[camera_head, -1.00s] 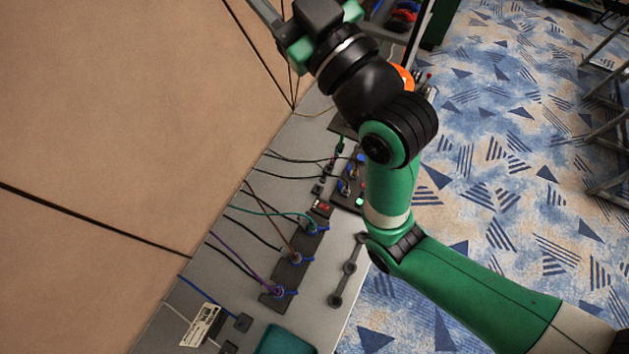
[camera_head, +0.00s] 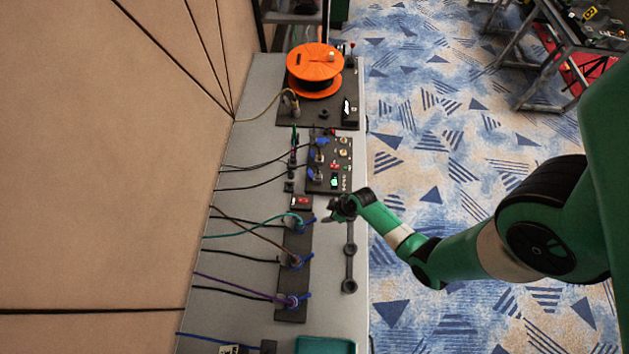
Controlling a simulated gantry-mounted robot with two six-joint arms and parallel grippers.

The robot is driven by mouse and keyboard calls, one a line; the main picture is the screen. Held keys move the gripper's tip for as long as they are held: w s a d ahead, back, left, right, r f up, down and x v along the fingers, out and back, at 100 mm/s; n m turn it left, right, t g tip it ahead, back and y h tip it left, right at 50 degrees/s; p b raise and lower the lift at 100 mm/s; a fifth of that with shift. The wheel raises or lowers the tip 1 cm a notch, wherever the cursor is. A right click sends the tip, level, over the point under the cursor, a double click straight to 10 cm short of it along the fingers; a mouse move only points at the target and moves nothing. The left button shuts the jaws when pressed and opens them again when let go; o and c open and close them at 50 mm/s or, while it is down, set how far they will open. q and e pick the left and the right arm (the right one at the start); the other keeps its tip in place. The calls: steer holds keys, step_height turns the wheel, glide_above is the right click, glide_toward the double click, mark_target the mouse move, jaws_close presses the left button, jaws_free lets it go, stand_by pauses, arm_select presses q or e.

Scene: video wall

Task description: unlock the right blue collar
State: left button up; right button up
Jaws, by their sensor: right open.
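I cannot tell which collar is the right one. My right gripper (camera_head: 331,210) is open, just right of the top collar, with no clear contact. My left gripper is not in view.
An orange spool (camera_head: 315,68) stands at the bench's far end. The dark panel (camera_head: 342,183) has switches and lights. A linked bar (camera_head: 350,256) lies right of the strip, and a teal tray (camera_head: 325,346) is at the bottom. Cables run left to the brown wall (camera_head: 90,170).

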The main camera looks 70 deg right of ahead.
mark_target(315, 219)
steer(key=b+x, duration=1.1)
steer(key=shift+w+f, duration=0.1)
steer(key=shift+f, duration=0.1)
jaws_close()
stand_by(1.0)
